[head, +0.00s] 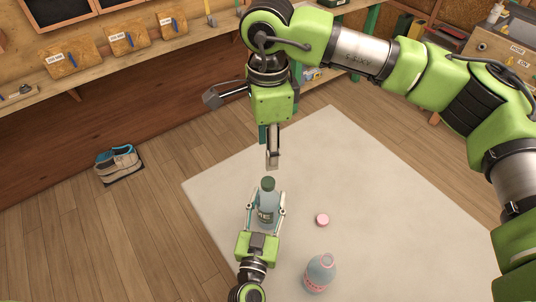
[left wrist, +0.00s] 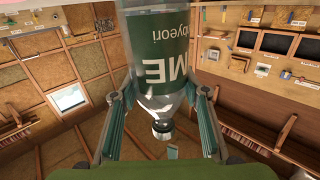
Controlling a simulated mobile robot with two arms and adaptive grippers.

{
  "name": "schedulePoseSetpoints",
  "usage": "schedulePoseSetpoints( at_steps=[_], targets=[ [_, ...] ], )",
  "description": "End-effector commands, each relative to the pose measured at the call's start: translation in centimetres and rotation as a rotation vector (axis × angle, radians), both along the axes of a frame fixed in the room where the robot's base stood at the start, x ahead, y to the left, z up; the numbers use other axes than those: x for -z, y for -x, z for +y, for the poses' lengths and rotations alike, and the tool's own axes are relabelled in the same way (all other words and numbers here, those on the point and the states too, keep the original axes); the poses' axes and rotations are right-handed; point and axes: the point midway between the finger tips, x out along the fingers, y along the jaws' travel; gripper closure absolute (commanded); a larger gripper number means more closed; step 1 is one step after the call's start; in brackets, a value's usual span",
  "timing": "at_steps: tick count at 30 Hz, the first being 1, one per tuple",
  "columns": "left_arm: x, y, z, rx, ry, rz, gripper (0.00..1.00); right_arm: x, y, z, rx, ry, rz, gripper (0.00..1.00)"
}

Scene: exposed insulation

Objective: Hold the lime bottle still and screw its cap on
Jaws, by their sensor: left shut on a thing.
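A clear bottle with a pink label (head: 319,274) stands on the mat (head: 390,225) at the near right. A pink cap (head: 322,220) lies right of the lime bottle. Shoes (head: 118,164) sit on the wooden floor at left. The mat's right part is clear.

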Motion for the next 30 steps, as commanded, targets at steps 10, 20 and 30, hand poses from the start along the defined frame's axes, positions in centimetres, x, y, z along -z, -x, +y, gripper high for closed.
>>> schedulePoseSetpoints(
  at_steps=[10, 20, 30],
  targets=[
    [0.0, 0.0, 0.0, 0.0, 0.0, 0.0, 0.45, -0.2, 0.0, 0.0, 0.0, 0.0, 0.0, 0.57],
    [0.0, 0.0, 0.0, 0.0, 0.0, 0.0, 0.39, -0.1, 0.0, 0.0, 0.0, 0.0, 0.0, 0.57],
    [0.2, 4.3, 0.8, 0.001, -0.001, 0.005, 0.39, -0.1, 0.0, 0.0, 0.0, 0.0, 0.0, 0.57]
  ],
)
